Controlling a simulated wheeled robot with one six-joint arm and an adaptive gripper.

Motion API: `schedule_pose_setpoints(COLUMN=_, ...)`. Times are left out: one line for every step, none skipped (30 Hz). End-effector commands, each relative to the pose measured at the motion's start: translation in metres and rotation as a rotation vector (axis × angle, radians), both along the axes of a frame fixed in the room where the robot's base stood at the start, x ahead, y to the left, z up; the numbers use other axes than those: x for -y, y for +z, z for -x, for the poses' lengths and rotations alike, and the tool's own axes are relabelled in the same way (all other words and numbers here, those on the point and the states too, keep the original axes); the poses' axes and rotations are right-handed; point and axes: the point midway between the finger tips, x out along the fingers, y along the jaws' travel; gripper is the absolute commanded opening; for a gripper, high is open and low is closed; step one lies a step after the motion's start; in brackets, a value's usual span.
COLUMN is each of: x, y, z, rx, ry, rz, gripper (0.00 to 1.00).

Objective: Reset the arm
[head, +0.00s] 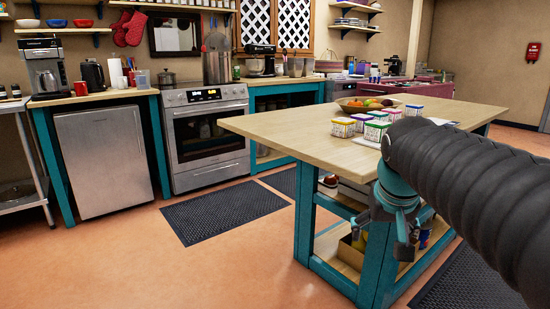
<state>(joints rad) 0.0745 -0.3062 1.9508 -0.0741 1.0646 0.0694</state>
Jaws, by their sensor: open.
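My arm reaches in from the right edge of the head view, its thick dark ribbed section in front of the island's near right end. My gripper (406,240) hangs at the end of it, below a teal wrist part, pointing down. It is beside the near leg of the kitchen island (270,125), lower than the tabletop. The gripper is small in the view and looks open, with nothing visible in it. Part of the island's right side is hidden behind my arm.
Several small boxes (343,127) and a fruit bowl (362,105) stand on the island. Its lower shelf (335,250) holds a carton and other items. Dark mats (225,211) lie on the floor. A stove (206,132) and small fridge (103,160) line the back. Floor at the left front is clear.

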Motion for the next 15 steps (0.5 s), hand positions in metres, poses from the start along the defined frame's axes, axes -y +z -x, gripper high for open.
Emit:
schedule_pose_setpoints(x=-0.006, y=-0.017, z=0.018, rx=0.000, ry=0.024, rz=-0.003, gripper=0.86)
schedule_pose_setpoints(x=-0.009, y=-0.027, z=0.028, rx=0.001, ry=0.038, rz=-0.006, gripper=0.86)
schedule_pose_setpoints(x=-0.014, y=-0.041, z=0.041, rx=0.003, ry=0.055, rz=-0.011, gripper=0.86)
schedule_pose_setpoints(x=-0.018, y=-0.051, z=0.052, rx=0.003, ry=0.067, rz=-0.014, gripper=0.86)
schedule_pose_setpoints(x=-0.021, y=-0.061, z=0.062, rx=0.004, ry=0.078, rz=-0.017, gripper=0.86)
schedule_pose_setpoints(x=-0.025, y=-0.075, z=0.077, rx=0.005, ry=0.089, rz=-0.022, gripper=0.86)
schedule_pose_setpoints(x=-0.028, y=-0.085, z=0.089, rx=0.003, ry=0.096, rz=-0.027, gripper=0.86)
schedule_pose_setpoints(x=-0.030, y=-0.094, z=0.099, rx=0.004, ry=0.100, rz=-0.032, gripper=0.86)
schedule_pose_setpoints(x=-0.033, y=-0.105, z=0.113, rx=0.001, ry=0.104, rz=-0.038, gripper=0.86)
schedule_pose_setpoints(x=-0.035, y=-0.112, z=0.122, rx=-0.001, ry=0.106, rz=-0.041, gripper=0.86)
schedule_pose_setpoints(x=-0.037, y=-0.117, z=0.130, rx=-0.003, ry=0.109, rz=-0.044, gripper=0.86)
schedule_pose_setpoints(x=-0.038, y=-0.122, z=0.139, rx=-0.002, ry=0.113, rz=-0.045, gripper=0.86)
schedule_pose_setpoints(x=-0.039, y=-0.124, z=0.144, rx=0.001, ry=0.116, rz=-0.046, gripper=0.86)
schedule_pose_setpoints(x=-0.040, y=-0.125, z=0.148, rx=0.008, ry=0.118, rz=-0.045, gripper=0.86)
schedule_pose_setpoints(x=-0.041, y=-0.124, z=0.151, rx=0.018, ry=0.121, rz=-0.043, gripper=0.86)
